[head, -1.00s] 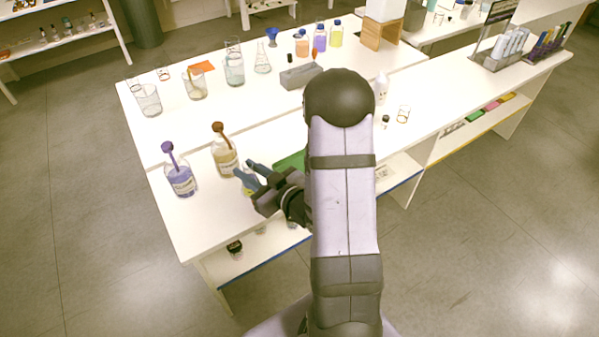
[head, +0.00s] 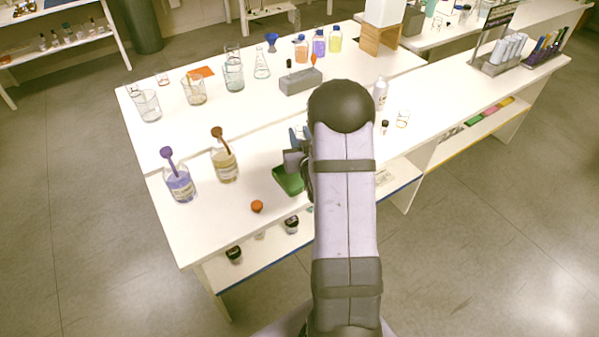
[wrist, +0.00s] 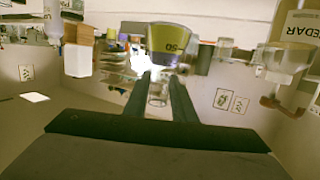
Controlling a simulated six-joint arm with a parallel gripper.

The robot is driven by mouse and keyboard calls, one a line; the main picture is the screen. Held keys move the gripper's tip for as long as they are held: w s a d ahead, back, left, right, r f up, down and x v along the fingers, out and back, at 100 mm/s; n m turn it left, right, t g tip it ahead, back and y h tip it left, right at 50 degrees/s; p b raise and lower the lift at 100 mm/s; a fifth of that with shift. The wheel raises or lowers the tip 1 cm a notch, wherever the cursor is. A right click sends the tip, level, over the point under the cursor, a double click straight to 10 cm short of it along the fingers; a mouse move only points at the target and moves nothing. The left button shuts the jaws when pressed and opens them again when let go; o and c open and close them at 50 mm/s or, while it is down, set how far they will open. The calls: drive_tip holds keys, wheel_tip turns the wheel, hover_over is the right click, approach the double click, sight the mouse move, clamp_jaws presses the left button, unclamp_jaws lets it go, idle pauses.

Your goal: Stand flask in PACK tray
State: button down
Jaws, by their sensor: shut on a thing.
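My gripper (head: 297,140) is mostly behind my own arm, above the far side of the green tray (head: 286,181). In the wrist view its fingers (wrist: 166,82) close around the narrow neck of a flask (wrist: 172,40) with yellow contents and a "50" mark. In the head view the flask is hidden by my gripper and arm. The green tray lies on the bench, partly covered by my arm; no PACK lettering can be read, and its right part is hidden. I cannot tell the flask's height above the tray.
A purple bottle (head: 180,186) and a yellowish bottle (head: 224,163) with sticks stand left of the tray. An orange stopper (head: 257,206) lies in front. A grey block (head: 300,81) and glassware stand behind. The bench's front left is clear.

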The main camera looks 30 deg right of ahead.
drive_tip(key=shift+f+p, duration=0.35)
drive_tip(key=shift+f, duration=2.45)
drive_tip(key=shift+f, duration=0.1)
drive_tip(key=shift+f, duration=2)
drive_tip(key=shift+f, duration=0.1)
drive_tip(key=c, duration=1.5)
unclamp_jaws()
drive_tip(key=shift+o, duration=0.2)
